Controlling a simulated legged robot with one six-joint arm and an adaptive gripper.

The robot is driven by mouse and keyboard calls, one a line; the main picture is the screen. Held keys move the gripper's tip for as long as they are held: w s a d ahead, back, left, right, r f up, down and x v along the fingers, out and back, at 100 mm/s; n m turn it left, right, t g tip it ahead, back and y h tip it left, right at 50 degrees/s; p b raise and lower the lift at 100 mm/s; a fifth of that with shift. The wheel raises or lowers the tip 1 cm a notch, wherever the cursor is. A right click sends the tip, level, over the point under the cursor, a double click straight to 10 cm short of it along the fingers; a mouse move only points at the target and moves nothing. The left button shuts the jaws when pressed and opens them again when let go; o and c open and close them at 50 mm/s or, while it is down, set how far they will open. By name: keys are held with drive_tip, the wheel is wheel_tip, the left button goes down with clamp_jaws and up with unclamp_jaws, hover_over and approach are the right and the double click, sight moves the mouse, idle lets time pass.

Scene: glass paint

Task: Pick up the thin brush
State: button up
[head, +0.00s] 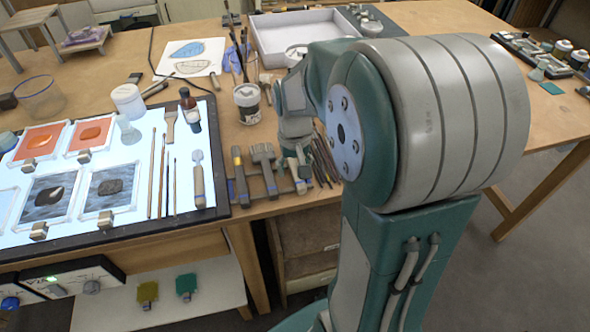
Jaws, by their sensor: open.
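Three slim brushes lie side by side on the lit panel (105,226): a left one (151,178), a middle one (162,178) and a shorter, very thin dark one (174,186) at the right. I cannot tell for sure which is the thin brush of the task; the right one looks thinnest. My gripper (300,172) is partly hidden behind my own arm. It is open, to the right of the panel, over the tools at the table's front edge, well apart from the brushes. I see nothing held in it.
A handled tool (198,180) and a wide flat brush (170,124) lie beside the brushes. Scrapers (264,165) lie between panel and gripper. A jar (247,102), a brown bottle (187,106) and a white pot (128,100) stand behind. A white tray (268,38) is farther back.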

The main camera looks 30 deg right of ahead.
sight(294, 168)
drive_tip(key=shift+a, duration=0.2)
drive_tip(key=c, duration=0.9)
clamp_jaws()
drive_tip(key=shift+d, duration=0.25)
drive_tip(key=shift+r, duration=0.55)
wheel_tip(294, 168, up, 2)
drive_tip(key=shift+a+r, duration=0.15)
drive_tip(key=shift+r, duration=0.1)
drive_tip(key=s+a+r, duration=0.5)
drive_tip(key=a+r, duration=0.4)
drive_tip(key=a, duration=0.4)
drive_tip(key=shift+r, duration=0.25)
